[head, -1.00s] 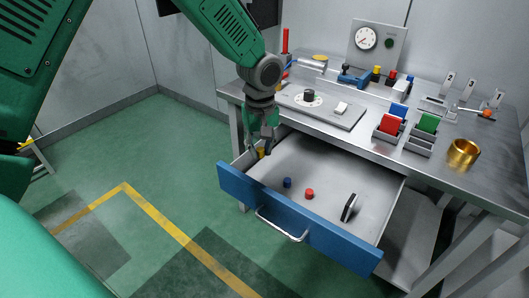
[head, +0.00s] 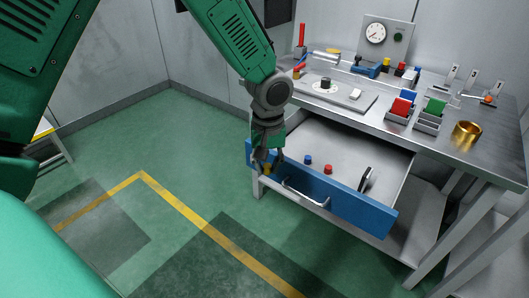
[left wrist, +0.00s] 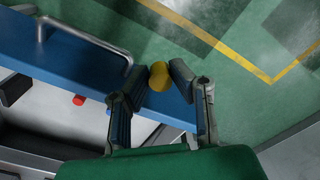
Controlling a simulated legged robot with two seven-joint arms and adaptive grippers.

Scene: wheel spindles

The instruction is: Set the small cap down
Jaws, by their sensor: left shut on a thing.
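A small yellow cap (head: 267,168) sits between the fingertips of my left gripper (head: 267,163), which is shut on it. In the left wrist view the yellow cap (left wrist: 159,77) shows between the two fingers, against the blue drawer front and the green floor. The gripper points down at the left end of the drawer front (head: 335,200); its height over the panel is hard to tell. A blue cap (head: 308,160) and a red cap (head: 328,169) stand in the open drawer. My right gripper is not in view.
A black-faced flat piece (head: 365,180) stands in the drawer's right part. The drawer handle (head: 305,196) sticks out in front.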

